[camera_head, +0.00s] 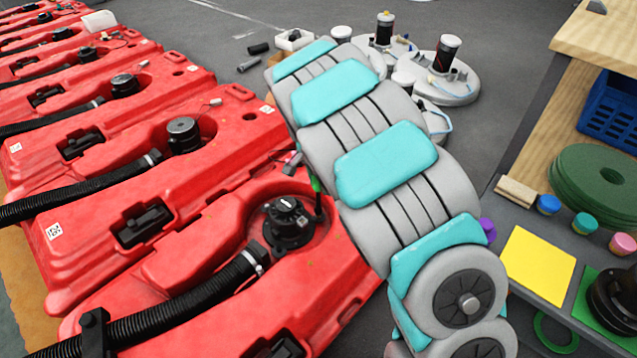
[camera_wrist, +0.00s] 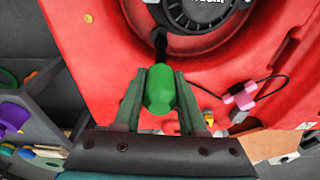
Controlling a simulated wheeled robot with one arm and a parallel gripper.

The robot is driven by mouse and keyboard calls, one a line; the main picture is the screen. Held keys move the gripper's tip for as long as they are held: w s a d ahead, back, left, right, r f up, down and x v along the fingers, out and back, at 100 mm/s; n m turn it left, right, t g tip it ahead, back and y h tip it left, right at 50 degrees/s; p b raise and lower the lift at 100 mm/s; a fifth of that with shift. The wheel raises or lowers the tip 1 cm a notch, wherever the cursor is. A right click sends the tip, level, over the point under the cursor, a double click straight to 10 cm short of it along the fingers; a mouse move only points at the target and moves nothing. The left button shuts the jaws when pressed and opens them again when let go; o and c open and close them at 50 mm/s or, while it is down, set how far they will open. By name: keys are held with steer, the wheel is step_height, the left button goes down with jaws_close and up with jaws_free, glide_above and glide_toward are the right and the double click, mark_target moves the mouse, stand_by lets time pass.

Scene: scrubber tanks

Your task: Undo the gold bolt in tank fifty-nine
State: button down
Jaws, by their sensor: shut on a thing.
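My gripper (camera_wrist: 160,95) is shut on the green handle of a tool (camera_wrist: 159,88). The tool's dark shaft (camera_wrist: 160,45) points toward the black round motor (camera_wrist: 195,12) in the recess of the red tank (camera_wrist: 85,60). In the head view, a bit of the green tool (camera_head: 315,185) shows beside my arm, above the right rim of the nearest red tank's recess (camera_head: 335,262). My arm hides most of the gripper there. I cannot make out a gold bolt at the shaft's tip, nor read this tank's number.
Several more red tanks (camera_head: 130,95) stand in a row to the left, with black hoses. A workbench (camera_head: 515,150) with a yellow sheet (camera_head: 537,265) and coloured caps is at the right. White round units (camera_head: 445,85) stand on the grey floor. A pink connector with a cable (camera_wrist: 240,97) lies near the gripper.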

steer(key=m, duration=0.2)
steer(key=shift+m, duration=0.4)
steer(key=m+g, duration=0.1)
steer(key=m, duration=0.3)
steer(key=shift+m, duration=0.3)
steer(key=m, duration=0.3)
steer(key=shift+m+g, duration=0.3)
steer(key=m, duration=0.3)
steer(key=shift+m+g, duration=0.3)
steer(key=m, duration=0.4)
steer(key=shift+s+r, duration=0.1)
steer(key=m+p, duration=0.1)
steer(key=m, duration=0.3)
steer(key=shift+g+y, duration=0.4)
steer(key=shift+f, duration=1)
